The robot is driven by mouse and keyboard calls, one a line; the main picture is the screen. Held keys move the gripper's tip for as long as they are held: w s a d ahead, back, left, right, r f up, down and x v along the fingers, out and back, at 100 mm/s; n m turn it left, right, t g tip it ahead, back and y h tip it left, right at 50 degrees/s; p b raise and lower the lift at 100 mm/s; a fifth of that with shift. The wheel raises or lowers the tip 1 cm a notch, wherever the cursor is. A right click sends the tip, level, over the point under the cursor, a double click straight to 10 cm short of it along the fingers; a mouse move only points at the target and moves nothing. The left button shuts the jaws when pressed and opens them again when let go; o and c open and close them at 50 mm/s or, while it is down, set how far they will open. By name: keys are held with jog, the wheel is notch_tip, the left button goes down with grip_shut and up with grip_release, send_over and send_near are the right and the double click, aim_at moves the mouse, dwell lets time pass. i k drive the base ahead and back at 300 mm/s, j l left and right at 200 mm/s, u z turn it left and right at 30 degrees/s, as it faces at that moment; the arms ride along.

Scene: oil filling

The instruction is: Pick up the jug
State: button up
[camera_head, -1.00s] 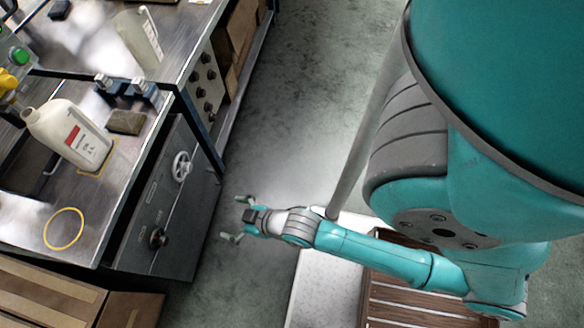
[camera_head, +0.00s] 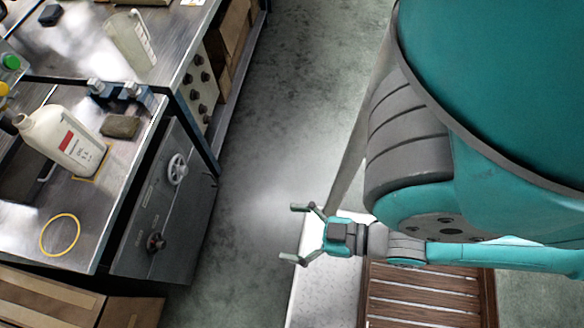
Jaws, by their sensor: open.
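The jug is hard to single out by name: a white plastic jug (camera_head: 65,138) with a red and white label stands on the left metal bench, inside a yellow square outline. A clear measuring jug (camera_head: 132,40) with scale marks stands on the bench surface farther back. My gripper (camera_head: 296,234) is open and empty, its two fingers spread and pointing left. It is over the floor to the right of the bench, well apart from both vessels.
A sponge-like block (camera_head: 120,126) lies beside the white jug. Wooden slats (camera_head: 422,290) and cardboard boxes (camera_head: 45,300) are near the bottom. Open floor lies between.

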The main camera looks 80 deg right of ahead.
aim_at(127, 31)
jog(key=z, duration=0.4)
jog(key=l+z, duration=0.15)
jog(key=z, duration=0.6)
jog(key=i+z, duration=0.1)
jog(key=z, duration=0.25)
jog(key=i+l, duration=0.35)
jog(key=i, duration=0.15)
jog(key=i+l+z, duration=0.1)
jog(key=i+l, duration=0.2)
jog(key=i, duration=0.2)
jog(key=i+j, duration=0.15)
jog(key=j, duration=0.25)
